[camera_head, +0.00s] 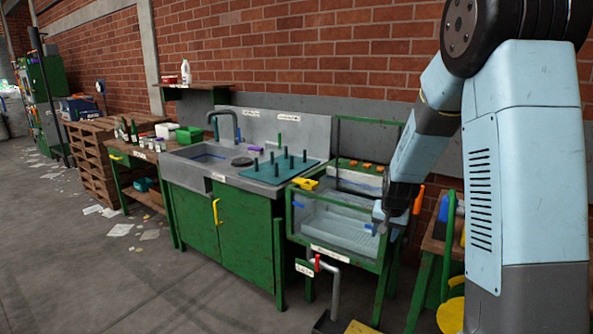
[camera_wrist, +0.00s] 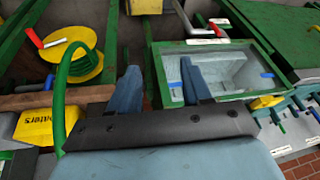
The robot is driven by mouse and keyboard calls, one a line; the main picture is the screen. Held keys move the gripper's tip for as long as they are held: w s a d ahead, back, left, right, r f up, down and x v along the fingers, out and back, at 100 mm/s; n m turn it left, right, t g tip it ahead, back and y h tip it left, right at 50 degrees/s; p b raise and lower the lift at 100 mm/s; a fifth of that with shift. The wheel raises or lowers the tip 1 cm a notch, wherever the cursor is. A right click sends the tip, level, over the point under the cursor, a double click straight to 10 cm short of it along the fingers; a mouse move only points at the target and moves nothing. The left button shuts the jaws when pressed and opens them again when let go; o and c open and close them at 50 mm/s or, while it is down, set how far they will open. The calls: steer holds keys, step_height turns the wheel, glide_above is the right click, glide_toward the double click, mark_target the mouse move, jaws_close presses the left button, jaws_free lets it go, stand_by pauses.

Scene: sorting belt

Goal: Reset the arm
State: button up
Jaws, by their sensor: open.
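My light-blue arm comes down on the right of the head view, bent at the elbow. My gripper (camera_head: 379,223) hangs at the right side of a green-framed glass tank (camera_head: 322,250). In the wrist view my gripper (camera_wrist: 160,82) shows two blue fingers spread apart with nothing between them. One finger is in front of the tank (camera_wrist: 155,75), and the other is left of it. I cannot tell from these views whether the fingers touch the tank.
Left of the tank stands a green sink cabinet (camera_head: 245,240) with a teal pegged rack (camera_head: 285,168). A red-handled tap pipe (camera_head: 335,285) stands before the tank. The wrist view shows a yellow hose reel (camera_wrist: 75,55) and a yellow box (camera_wrist: 33,128). Floor at left is open, with scattered papers.

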steer(key=s+a+r+n+t, duration=0.1)
steer(key=s+a+r+n, duration=0.2)
steer(key=s+r, duration=1.85)
steer(key=s+n, duration=0.1)
steer(key=s, duration=1)
steer(key=shift+s+r, duration=0.35)
